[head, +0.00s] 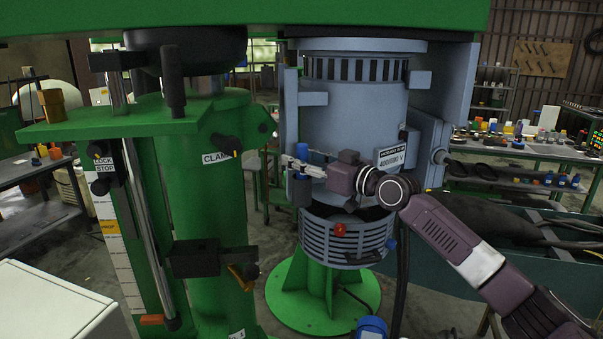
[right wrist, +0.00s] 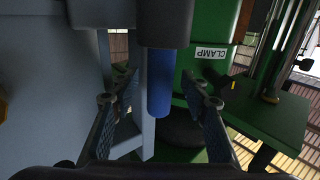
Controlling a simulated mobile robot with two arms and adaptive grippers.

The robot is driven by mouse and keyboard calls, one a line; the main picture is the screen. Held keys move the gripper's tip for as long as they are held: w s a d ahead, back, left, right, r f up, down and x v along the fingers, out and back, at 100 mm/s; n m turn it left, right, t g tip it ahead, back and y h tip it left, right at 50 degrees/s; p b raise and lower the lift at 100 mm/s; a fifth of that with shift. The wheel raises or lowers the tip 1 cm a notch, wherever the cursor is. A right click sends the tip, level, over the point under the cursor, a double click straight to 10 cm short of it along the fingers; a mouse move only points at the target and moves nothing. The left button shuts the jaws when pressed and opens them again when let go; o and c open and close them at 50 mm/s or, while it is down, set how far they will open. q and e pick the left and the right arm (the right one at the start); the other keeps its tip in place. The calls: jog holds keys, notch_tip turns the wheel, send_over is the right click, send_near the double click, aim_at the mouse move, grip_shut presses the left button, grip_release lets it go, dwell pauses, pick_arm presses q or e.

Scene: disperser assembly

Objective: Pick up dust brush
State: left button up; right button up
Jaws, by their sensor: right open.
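A blue upright cylinder, apparently the dust brush's handle (right wrist: 159,85), sits in a dark grey cylindrical holder (right wrist: 165,22) in the right wrist view. Its blue top (head: 302,151) also shows in the head view, above the holder (head: 302,190) on the side of the blue-grey machine. The rest of the brush is hidden in the holder. My right gripper (head: 298,166) is beside the holder's top. In the right wrist view its open fingers (right wrist: 160,102) appear on either side of the blue handle, with gaps on both sides. My left gripper is out of view.
The blue-grey machine housing (head: 353,105) stands close behind the gripper. A green column (head: 215,200) marked CLAMP is to the left. A bench with many small items (head: 530,150) is at the right. A white box (head: 55,305) is at lower left.

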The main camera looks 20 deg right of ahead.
jog(key=shift+s+d, duration=0.1)
jog(key=shift+d, duration=0.05)
jog(key=c, duration=0.6)
grip_shut()
